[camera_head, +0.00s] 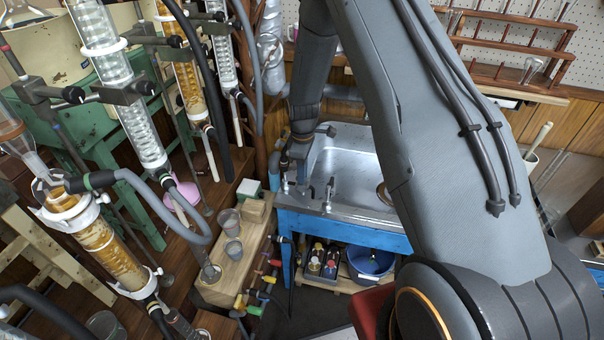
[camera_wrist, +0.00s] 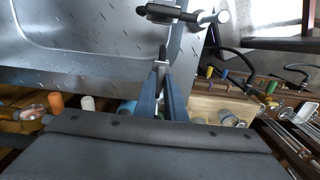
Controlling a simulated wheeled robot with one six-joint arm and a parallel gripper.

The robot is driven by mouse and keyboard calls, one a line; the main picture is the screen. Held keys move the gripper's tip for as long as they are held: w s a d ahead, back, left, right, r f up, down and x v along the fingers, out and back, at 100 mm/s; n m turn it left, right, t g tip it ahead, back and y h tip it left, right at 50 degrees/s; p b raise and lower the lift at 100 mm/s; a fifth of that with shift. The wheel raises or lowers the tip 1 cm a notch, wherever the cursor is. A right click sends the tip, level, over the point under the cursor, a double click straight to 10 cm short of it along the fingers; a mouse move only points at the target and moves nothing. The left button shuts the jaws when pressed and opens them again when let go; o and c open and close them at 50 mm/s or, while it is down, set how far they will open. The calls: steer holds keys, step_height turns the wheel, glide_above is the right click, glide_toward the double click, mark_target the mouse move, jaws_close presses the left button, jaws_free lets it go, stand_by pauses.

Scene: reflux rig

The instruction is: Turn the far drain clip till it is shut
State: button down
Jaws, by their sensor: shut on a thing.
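My gripper (camera_wrist: 163,72) is in the middle of the wrist view, its two blue-grey fingers close together. It is shut on a small dark upright piece (camera_wrist: 162,52), which I take for the far drain clip. Most of the piece is hidden between the fingers, so how far it is turned cannot be told. In the head view my gripper (camera_head: 298,165) is small and dark, beside the near left corner of the sink, and the clip cannot be made out there.
Glass condensers on stands (camera_head: 137,133) fill the left. Several coloured clips and hoses (camera_head: 262,272) hang beside a wooden bench (camera_head: 236,255) holding beakers.

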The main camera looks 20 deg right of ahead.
steer(key=shift+w+m, duration=0.1)
steer(key=shift+m, duration=0.4)
steer(key=m+b, duration=0.2)
steer(key=m, duration=0.2)
steer(key=shift+m, duration=0.3)
steer(key=m+b, duration=0.2)
steer(key=m, duration=0.3)
steer(key=shift+m, duration=0.3)
steer(key=m+b, duration=0.1)
steer(key=m, duration=0.3)
steer(key=shift+m, duration=1.6)
steer(key=shift+r, duration=0.1)
steer(key=c, duration=1.8)
jaws_free()
